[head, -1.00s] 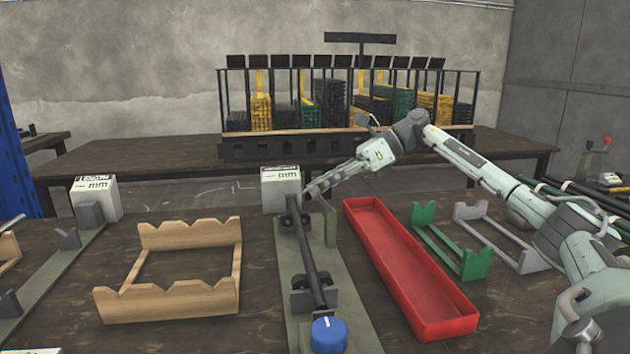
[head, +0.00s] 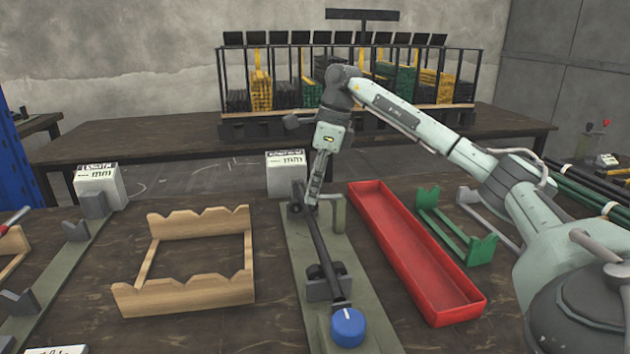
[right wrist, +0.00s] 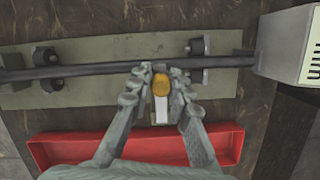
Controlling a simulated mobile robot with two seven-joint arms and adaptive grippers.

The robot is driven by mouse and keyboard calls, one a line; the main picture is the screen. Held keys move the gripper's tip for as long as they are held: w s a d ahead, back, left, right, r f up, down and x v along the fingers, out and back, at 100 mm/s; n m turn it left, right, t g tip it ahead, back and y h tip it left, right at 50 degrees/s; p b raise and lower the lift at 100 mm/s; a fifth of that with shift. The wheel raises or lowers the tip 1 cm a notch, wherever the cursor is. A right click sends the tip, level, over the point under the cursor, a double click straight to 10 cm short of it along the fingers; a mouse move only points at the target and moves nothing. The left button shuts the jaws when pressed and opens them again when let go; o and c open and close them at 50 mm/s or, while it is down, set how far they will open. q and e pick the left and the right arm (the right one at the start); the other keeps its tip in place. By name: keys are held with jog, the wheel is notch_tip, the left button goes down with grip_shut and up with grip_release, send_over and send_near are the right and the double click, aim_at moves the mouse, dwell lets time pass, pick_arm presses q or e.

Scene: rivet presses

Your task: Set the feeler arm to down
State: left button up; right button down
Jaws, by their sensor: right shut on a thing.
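The feeler arm (head: 338,214) is a small grey-green piece beside the dark rod (head: 318,240) on the middle fixture, mostly hidden by my gripper in the head view. In the right wrist view an orange tip (right wrist: 161,87) with a pale block below it lies between the fingers, close to the rod (right wrist: 100,69). My right gripper (head: 312,197) points down at this spot and also shows in the right wrist view (right wrist: 158,75). It is shut on the feeler arm. Whether the arm's tip touches the rod I cannot tell. My left gripper is not in view.
A white gauge box (head: 286,174) stands at the fixture's far end and a blue knob (head: 348,327) at its near end. A red tray (head: 365,240) lies close on the right, a wooden cradle (head: 185,296) on the left. A green rack (head: 470,247) is farther right.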

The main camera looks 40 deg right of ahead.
aim_at(322, 198)
jog(key=shift+w+h, duration=0.15)
jog(key=shift+h, duration=0.15)
jog(key=shift+f, duration=0.1)
jog(key=c, duration=1.4)
grip_release()
jog(key=shift+f, duration=0.1)
jog(key=r, duration=0.4)
jog(key=s+d+r, duration=0.1)
jog(key=r, duration=0.7)
jog(key=shift+s+d, duration=0.15)
jog(key=shift+s, duration=0.15)
jog(key=shift+f, duration=0.1)
